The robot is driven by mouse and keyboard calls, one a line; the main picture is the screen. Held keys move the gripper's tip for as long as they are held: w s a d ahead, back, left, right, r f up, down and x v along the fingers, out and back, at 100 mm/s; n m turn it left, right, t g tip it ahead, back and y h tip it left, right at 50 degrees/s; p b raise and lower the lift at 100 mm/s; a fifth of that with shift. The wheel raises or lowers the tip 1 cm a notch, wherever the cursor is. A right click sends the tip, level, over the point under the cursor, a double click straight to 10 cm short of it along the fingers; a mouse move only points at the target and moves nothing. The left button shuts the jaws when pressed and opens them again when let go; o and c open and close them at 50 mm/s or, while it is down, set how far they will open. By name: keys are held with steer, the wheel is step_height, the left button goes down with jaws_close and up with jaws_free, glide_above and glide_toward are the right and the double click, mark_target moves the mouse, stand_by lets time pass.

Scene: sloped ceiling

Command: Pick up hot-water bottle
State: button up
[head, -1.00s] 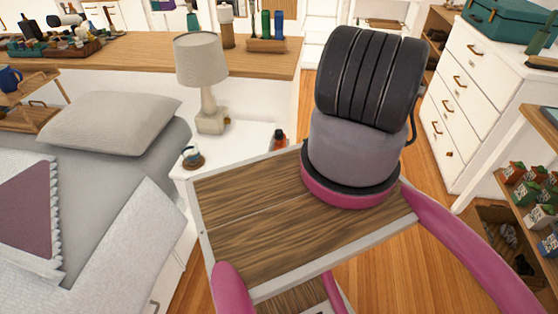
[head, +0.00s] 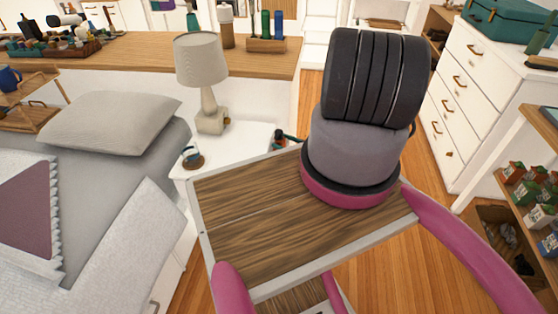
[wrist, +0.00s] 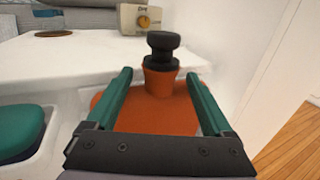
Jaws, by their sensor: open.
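The orange hot-water bottle (wrist: 155,112) with a black stopper fills the middle of the wrist view, on the white nightstand. My gripper (wrist: 156,76) is open, with one green finger on each side of the bottle. The neck and stopper show between and beyond the fingertips; the lower body is hidden behind the black gripper base. I cannot tell whether the fingers touch the bottle. In the head view only a small part of the bottle (head: 281,144) shows past my arm, at the nightstand's right side.
The white nightstand (head: 240,142) also bears a lamp (head: 211,112) and a small dark-based object (head: 193,160). A pale device with a dial (wrist: 140,20) shows at the back in the wrist view. A white wall stands close on the right there. The bed is left of the nightstand.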

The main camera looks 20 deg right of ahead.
steer(key=c, duration=1.3)
steer(key=shift+c, duration=0.2)
steer(key=shift+w+r, duration=0.1)
steer(key=shift+r, duration=0.1)
steer(key=shift+r, duration=0.55)
step_height(320, 180, up, 43)
steer(key=shift+f, duration=0.2)
stand_by(0.5)
